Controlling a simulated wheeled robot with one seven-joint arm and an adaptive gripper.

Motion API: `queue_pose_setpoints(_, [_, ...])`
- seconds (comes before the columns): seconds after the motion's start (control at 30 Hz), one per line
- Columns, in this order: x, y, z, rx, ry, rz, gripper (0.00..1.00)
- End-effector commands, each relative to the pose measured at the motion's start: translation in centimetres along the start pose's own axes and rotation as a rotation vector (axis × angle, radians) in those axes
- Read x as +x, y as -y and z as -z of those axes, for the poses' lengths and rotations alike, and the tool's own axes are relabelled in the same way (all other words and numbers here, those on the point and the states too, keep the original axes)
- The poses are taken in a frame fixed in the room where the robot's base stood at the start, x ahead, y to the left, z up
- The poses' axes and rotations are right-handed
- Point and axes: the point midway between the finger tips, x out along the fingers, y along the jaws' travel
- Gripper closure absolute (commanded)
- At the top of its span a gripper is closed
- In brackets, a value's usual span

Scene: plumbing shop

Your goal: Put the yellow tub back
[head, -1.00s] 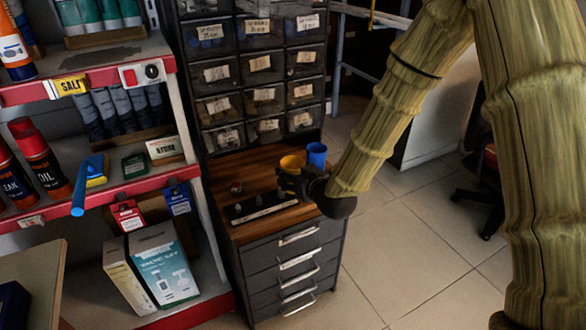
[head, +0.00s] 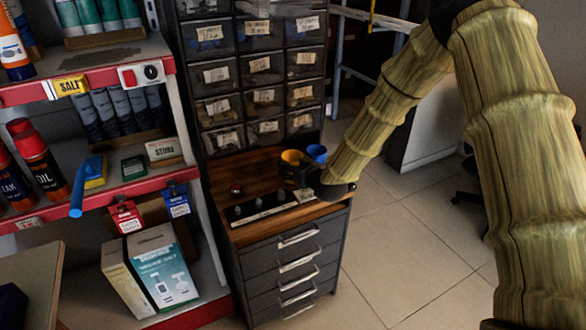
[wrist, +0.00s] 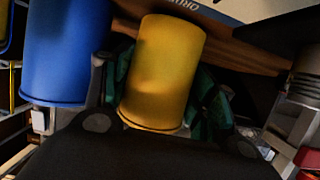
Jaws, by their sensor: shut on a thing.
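The yellow tub (head: 292,156) is at my gripper, over the back of the wooden top of the drawer cabinet (head: 243,169). The wrist view shows the yellow tub (wrist: 165,70) between my gripper's dark fingers (wrist: 165,105). My gripper (head: 298,173) is shut on it, and hides its lower part in the head view. A blue tub (head: 317,153) stands just right of it, and also shows close beside it in the wrist view (wrist: 66,50). I cannot tell if the yellow tub touches the wood.
A dark strip with several knobs (head: 260,208) lies along the front of the wooden top. A rack of labelled bins (head: 262,65) rises behind it. A red-edged shelf (head: 110,190) with bottles and boxes stands left. Tiled floor (head: 400,240) is clear at right.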

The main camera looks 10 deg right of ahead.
Motion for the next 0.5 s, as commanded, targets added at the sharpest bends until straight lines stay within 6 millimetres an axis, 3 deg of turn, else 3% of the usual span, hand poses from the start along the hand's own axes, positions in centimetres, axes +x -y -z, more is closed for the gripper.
queue_pose_setpoints(0.4, [0.21,0.0,-0.58,0.0,-0.001,0.0,0.65])
queue_pose_setpoints(0.43, [0.19,0.0,-0.53,0.0,-0.001,0.0,0.39])
queue_pose_setpoints(0.5, [0.18,-0.01,-0.51,0.0,-0.001,0.0,0.34])
